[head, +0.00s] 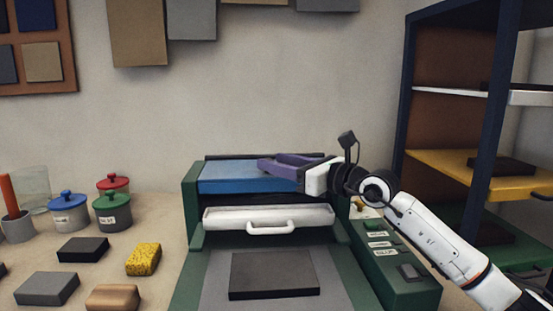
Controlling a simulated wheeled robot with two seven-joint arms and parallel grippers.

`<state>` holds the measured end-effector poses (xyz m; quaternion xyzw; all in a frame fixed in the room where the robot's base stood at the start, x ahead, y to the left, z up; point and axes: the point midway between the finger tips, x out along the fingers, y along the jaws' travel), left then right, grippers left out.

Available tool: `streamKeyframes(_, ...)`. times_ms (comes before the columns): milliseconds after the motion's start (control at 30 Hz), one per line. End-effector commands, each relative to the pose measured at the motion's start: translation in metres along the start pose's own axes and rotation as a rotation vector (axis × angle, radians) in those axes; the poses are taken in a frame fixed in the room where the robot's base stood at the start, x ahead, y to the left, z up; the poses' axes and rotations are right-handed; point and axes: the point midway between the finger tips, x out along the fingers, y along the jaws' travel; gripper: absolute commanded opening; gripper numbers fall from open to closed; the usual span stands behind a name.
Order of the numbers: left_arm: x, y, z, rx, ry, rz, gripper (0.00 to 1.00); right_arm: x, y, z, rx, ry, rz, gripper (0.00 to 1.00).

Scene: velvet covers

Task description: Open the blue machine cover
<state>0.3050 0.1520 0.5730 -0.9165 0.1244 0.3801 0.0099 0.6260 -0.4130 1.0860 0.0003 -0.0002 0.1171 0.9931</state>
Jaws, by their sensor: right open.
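The blue machine cover (235,177) is a flat blue panel on top of the green machine (193,205), between its side walls. My right gripper (269,162) has purple fingers and comes in from the right. It lies over the right part of the blue cover, fingers pointing left. It is open, with nothing seen between the fingers. The fingers hide part of the cover, and I cannot tell whether they touch it. A white front panel with a handle (270,227) sits below the cover. My left gripper is out of view.
A dark block (273,275) lies on the machine's front bed. A green control box (395,260) stands at right, under my right arm. Lidded pots (112,212), a yellow sponge (143,259) and blocks are at left. A shelf (470,165) stands at far right.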

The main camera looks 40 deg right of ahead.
Motion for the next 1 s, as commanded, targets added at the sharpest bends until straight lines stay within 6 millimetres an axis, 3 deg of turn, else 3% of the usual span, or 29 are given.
streamKeyframes(400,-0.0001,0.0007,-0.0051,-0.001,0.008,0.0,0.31,0.0067,0.0006,-0.0001,-0.001,0.001,0.001,0.43)
streamKeyframes(667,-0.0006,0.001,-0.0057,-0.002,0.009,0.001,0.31,0.0065,0.0007,0.0,-0.001,0.001,0.001,0.0)
streamKeyframes(1000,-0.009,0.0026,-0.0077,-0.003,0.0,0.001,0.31,0.006,-0.0007,0.0066,0.013,0.016,-0.001,0.0)
